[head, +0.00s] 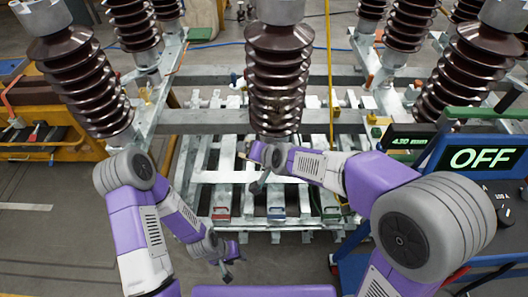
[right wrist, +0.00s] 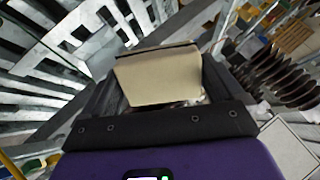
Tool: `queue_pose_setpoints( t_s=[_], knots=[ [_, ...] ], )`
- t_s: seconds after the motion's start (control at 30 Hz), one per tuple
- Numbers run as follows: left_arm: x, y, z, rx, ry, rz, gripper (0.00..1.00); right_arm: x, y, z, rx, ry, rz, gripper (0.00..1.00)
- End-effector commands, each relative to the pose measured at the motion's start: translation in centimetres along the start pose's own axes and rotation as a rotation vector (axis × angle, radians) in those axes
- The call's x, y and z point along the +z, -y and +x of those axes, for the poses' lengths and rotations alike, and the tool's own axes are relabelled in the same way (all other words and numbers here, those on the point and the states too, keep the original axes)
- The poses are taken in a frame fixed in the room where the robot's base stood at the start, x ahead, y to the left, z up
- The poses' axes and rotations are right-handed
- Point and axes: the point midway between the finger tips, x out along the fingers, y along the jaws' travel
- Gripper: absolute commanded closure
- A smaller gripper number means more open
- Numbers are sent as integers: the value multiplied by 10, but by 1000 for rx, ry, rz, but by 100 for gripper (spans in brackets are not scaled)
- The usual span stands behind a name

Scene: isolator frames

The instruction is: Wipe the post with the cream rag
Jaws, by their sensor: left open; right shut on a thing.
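The cream rag (right wrist: 160,78) fills the middle of the right wrist view, between the dark fingers of my right gripper (right wrist: 158,92), which is shut on it. In the head view my right gripper (head: 252,153) is just below the foot of the middle brown ribbed post (head: 277,75), apart from it as far as I can tell. Dull, dirty-looking patches show on that post's lower discs. A ribbed brown insulator (right wrist: 287,80) shows at the right of the right wrist view; I cannot tell which one. My left gripper (head: 226,262) is open and empty, low over the floor.
Other brown insulators stand left (head: 82,80) and right (head: 462,75) on the galvanized steel frame (head: 200,121). A blue panel with an OFF display (head: 482,159) stands at the right, close to my right arm. An orange bench (head: 60,150) is at the left. Floor at lower left is clear.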

Motion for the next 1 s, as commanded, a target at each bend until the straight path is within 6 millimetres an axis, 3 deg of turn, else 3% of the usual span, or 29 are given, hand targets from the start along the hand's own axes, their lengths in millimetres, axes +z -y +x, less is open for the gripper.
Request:
queue_pose_setpoints(
  t_s=[0.3,0.6,0.8,1.0],
  knots=[
    [-1,9,25,0,-1,1,57,-7,28,-16,-152,-390,110,30],
    [-2,17,46,0,-1,0,57,-12,25,-57,-182,-771,190,30],
    [-2,19,50,0,-1,0,57,-13,18,-76,-162,-888,212,30],
    [-3,19,51,0,-1,0,57,-22,17,-72,-156,-904,215,30]
  ],
)
